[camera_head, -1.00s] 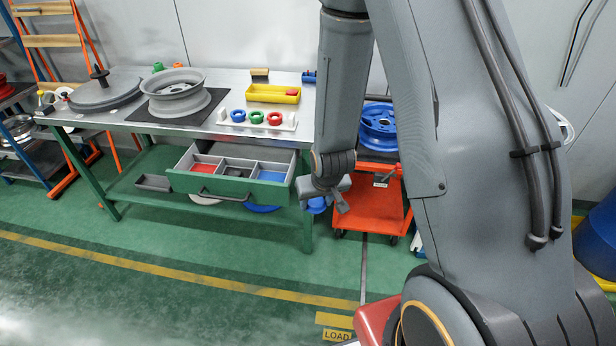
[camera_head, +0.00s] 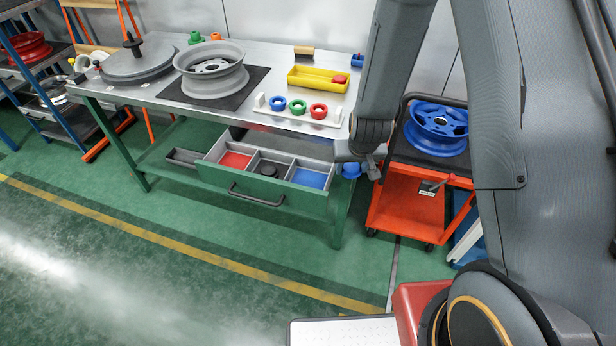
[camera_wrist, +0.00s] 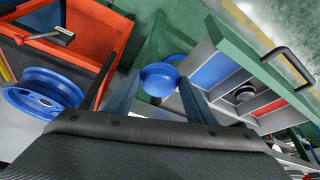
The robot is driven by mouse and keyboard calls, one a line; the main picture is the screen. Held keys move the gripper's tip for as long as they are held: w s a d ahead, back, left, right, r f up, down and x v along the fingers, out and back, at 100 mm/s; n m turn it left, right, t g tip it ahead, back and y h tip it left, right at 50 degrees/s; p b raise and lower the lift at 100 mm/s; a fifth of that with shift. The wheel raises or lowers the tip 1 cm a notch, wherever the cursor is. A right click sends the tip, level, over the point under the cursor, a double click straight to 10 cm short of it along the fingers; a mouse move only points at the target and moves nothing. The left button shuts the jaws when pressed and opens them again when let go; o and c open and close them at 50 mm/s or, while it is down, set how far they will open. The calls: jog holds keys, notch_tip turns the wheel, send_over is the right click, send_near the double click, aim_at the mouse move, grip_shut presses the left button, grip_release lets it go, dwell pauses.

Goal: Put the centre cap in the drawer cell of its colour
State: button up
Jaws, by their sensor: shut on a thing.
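My gripper (camera_head: 368,162) is shut on the blue centre cap (camera_head: 351,171), just right of the open drawer in the head view. In the wrist view the cap (camera_wrist: 160,80) sits between the two fingers. The drawer (camera_head: 272,203) has a green front and grey walls. It has a red cell (camera_head: 235,160) at left, a middle cell holding a dark round piece (camera_head: 268,171), and an empty blue cell (camera_head: 309,179) at right. In the wrist view the blue cell (camera_wrist: 214,70) lies right of the held cap, which is outside the drawer.
The workbench (camera_head: 160,92) above carries a grey wheel (camera_head: 212,70), a yellow tray (camera_head: 315,80) and a rack of coloured rings (camera_head: 298,107). A red cart (camera_head: 405,200) with a blue wheel (camera_head: 437,125) stands close to the right. Green floor is clear before the drawer.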

jog(key=w+a+n+p, duration=0.15)
jog(key=w+a, duration=0.25)
jog(key=a, duration=0.8)
send_over(308, 184)
jog(key=s, duration=0.1)
jog(key=shift+m+y, duration=0.25)
jog(key=shift+y, duration=0.05)
notch_tip(308, 184, down, 5)
jog(key=shift+s+f, duration=0.1)
jog(key=shift+s, duration=0.05)
jog(key=shift+f+p, duration=0.8)
jog(key=shift+f, duration=1.45)
jog(key=shift+f, duration=0.15)
jog(key=o, duration=0.7)
jog(key=shift+o, duration=0.2)
